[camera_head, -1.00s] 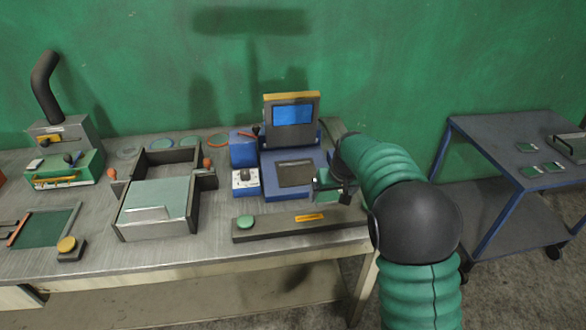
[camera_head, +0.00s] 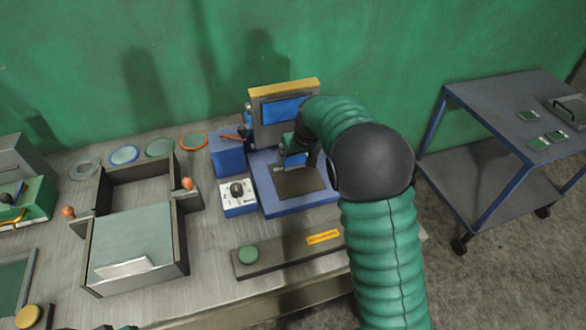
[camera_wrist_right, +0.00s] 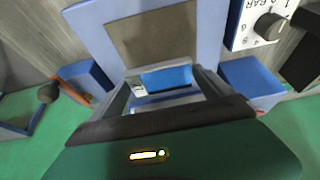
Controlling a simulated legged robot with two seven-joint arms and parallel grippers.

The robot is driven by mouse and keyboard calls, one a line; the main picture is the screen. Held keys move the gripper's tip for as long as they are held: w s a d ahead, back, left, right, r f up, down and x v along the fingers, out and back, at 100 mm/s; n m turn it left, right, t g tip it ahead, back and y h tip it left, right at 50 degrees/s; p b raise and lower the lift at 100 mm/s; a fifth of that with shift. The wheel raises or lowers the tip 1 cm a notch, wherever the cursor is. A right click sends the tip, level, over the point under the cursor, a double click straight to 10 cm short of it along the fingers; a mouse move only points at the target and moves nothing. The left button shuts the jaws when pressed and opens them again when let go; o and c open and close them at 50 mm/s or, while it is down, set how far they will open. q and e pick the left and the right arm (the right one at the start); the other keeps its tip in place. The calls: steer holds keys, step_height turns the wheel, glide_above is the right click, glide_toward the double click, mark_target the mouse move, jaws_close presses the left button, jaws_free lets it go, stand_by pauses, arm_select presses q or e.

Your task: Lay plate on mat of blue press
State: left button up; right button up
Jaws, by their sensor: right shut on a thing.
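The blue press (camera_head: 270,205) stands on the bench, with a dark mat (camera_head: 303,183) on its base and a framed blue screen (camera_head: 284,109) behind. My right gripper (camera_head: 291,163) is low over the back left part of the mat and shut on the plate. The plate is mostly hidden in the head view. In the wrist view a small blue-faced piece (camera_wrist_right: 165,78), seemingly the plate, shows between the fingers, and the mat (camera_wrist_right: 155,35) lies beyond, bare where visible. I cannot tell whether the plate touches the mat. My left gripper is out of view.
A knob box (camera_head: 238,196) and a blue block (camera_head: 227,155) stand left of the press. An open grey fixture (camera_head: 182,250) is further left. A cart (camera_head: 475,185) with small green plates stands at right.

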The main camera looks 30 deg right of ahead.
mark_target(296, 176)
steer(key=f, duration=0.6)
steer(key=shift+w+a+f, duration=0.2)
steer(key=shift+w+f, duration=0.15)
steer(key=shift+s+r, duration=0.15)
steer(key=shift+s, duration=0.2)
steer(key=o, duration=1.8)
